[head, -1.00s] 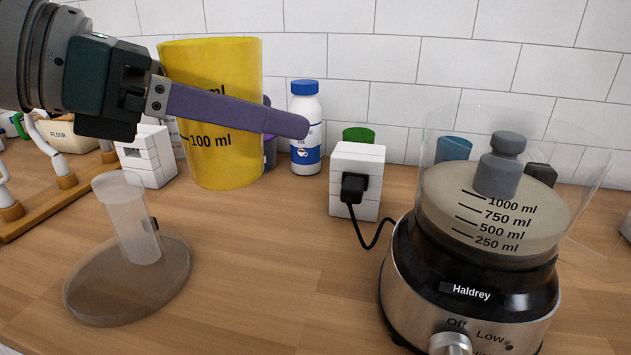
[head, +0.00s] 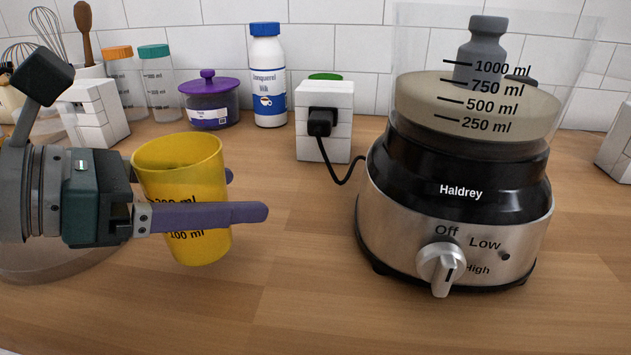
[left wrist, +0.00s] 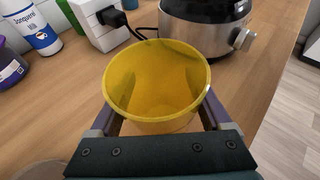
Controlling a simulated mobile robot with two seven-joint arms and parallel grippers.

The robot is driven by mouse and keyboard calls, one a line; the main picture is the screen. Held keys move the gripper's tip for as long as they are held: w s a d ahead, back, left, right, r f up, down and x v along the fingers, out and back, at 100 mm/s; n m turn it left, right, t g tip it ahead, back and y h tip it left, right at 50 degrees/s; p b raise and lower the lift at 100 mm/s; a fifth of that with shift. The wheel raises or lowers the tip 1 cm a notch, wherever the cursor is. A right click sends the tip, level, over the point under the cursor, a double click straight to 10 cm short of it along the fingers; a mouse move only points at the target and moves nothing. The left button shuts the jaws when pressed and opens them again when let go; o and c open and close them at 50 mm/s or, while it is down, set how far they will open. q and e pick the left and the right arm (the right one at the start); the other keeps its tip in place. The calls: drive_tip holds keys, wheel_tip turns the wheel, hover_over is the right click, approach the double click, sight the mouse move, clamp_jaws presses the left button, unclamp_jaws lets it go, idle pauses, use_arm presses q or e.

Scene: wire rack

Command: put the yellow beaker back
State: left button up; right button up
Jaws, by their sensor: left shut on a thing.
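The yellow beaker (head: 185,165) is upright, with black ml marks, in front of the kitchen wall items and left of the blender. It also shows in the left wrist view (left wrist: 155,85), where I look down into its mouth and see it empty. My left gripper (head: 238,198) is shut on the beaker, its purple fingers on opposite sides of it. The beaker's base is near the counter; I cannot tell whether it touches. No wire rack is recognisable in view. My right gripper is not in view.
The blender (head: 455,210) stands on the right. A white socket block (head: 323,100) with a black plug and cord is behind. A white bottle (head: 268,85) and a purple jar (head: 209,103) stand at the back. The wooden counter (head: 290,290) is clear between beaker and blender.

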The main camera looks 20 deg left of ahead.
use_arm(q)
wheel_tip(320, 180, down, 4)
drive_tip(key=shift+r+b, duration=0.2)
drive_tip(key=shift+b, duration=0.55)
drive_tip(key=shift+r, duration=0.1)
drive_tip(key=o, duration=1.2)
drive_tip(key=shift+o, duration=0.2)
drive_tip(key=shift+s+a+r, duration=0.1)
drive_tip(key=shift+s, duration=0.05)
drive_tip(key=v, duration=1.1)
drive_tip(key=shift+s+r+p, duration=0.2)
drive_tip(key=shift+p, duration=0.25)
